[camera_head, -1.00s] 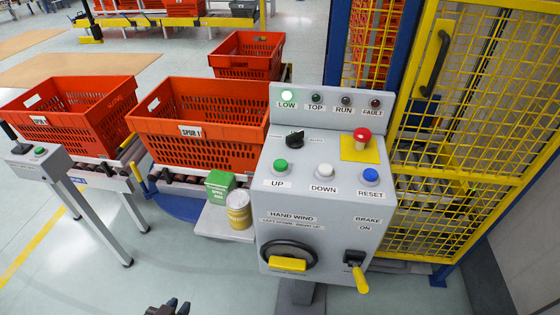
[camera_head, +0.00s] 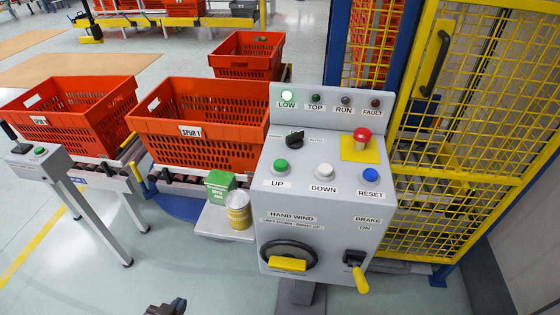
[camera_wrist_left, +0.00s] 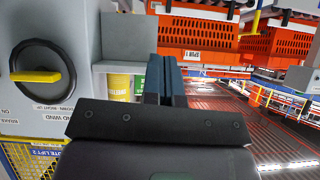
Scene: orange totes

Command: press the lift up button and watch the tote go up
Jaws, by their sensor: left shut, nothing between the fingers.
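The grey lift control panel (camera_head: 325,215) stands at centre right in the head view. Its green UP button (camera_head: 281,166) is at the left of the button row, beside the white DOWN button (camera_head: 324,171) and the blue RESET button (camera_head: 370,174). The LOW lamp (camera_head: 287,97) glows green; the TOP, RUN and FAULT lamps look unlit. An orange tote (camera_head: 205,150) labelled SPUR 1 sits left of the panel. My left gripper (camera_head: 178,306) is at the bottom edge, below and left of the panel, touching nothing; its fingers (camera_wrist_left: 165,80) are together in the wrist view. My right gripper is not in view.
A red emergency stop (camera_head: 362,135), a black selector knob, a hand wheel (camera_head: 290,257) and a yellow-handled brake lever (camera_head: 360,278) are on the panel. A green box (camera_head: 220,186) and yellow can (camera_head: 238,211) stand beside it. A yellow mesh guard (camera_head: 460,130) is at right.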

